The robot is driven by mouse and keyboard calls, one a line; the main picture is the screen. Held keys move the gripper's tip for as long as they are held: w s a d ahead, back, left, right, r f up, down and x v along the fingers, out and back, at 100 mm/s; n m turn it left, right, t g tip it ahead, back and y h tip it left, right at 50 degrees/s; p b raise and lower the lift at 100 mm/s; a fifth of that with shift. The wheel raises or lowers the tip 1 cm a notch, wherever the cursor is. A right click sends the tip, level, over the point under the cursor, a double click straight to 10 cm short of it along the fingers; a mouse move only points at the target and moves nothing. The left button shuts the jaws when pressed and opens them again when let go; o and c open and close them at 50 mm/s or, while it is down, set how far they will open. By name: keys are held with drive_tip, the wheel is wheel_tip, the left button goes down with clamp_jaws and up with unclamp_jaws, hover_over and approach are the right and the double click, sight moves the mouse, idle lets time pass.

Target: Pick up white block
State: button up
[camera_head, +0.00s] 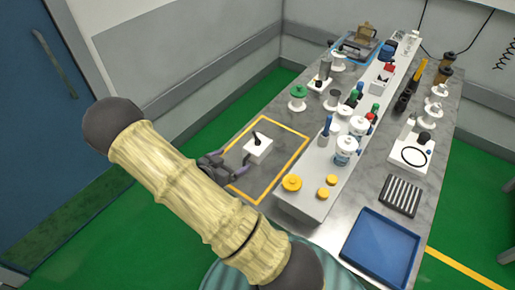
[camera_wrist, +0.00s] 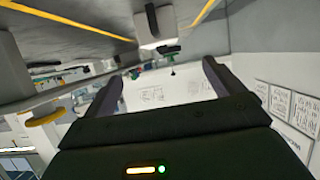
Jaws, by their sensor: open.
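The white block (camera_head: 260,150) has a black peg on top and lies inside the yellow-outlined rectangle on the grey counter. My gripper (camera_head: 222,162) is just left of the block in the head view, at the left line of the rectangle. My arm hides part of the gripper. In the wrist view, the picture is turned over and the white block (camera_wrist: 146,29) shows at the top, past the fingertips. My gripper (camera_wrist: 162,70) shows there with its two dark fingers wide apart and nothing between them.
A raised grey shelf with bottles runs along the counter, right of the rectangle. A yellow disc (camera_head: 291,183) sits near the rectangle's right corner. A green-topped spool (camera_head: 298,96) stands beyond it. A blue tray (camera_head: 381,246) lies at the near right. The rectangle around the block is otherwise clear.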

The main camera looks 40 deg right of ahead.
drive_tip(key=p, duration=0.2)
approach(254, 148)
drive_tip(key=x, duration=0.5)
drive_tip(key=shift+w+f, duration=0.1)
drive_tip(key=shift+w, duration=0.05)
drive_tip(key=shift+d, duration=0.15)
drive_tip(key=p+x, duration=0.2)
drive_tip(key=x, duration=0.2)
drive_tip(key=shift+w+d+f+p, duration=0.1)
drive_tip(key=shift+d+f+p, duration=0.2)
drive_tip(key=shift+d, duration=0.1)
drive_tip(key=c, duration=1.2)
drive_tip(key=shift+r, duration=0.15)
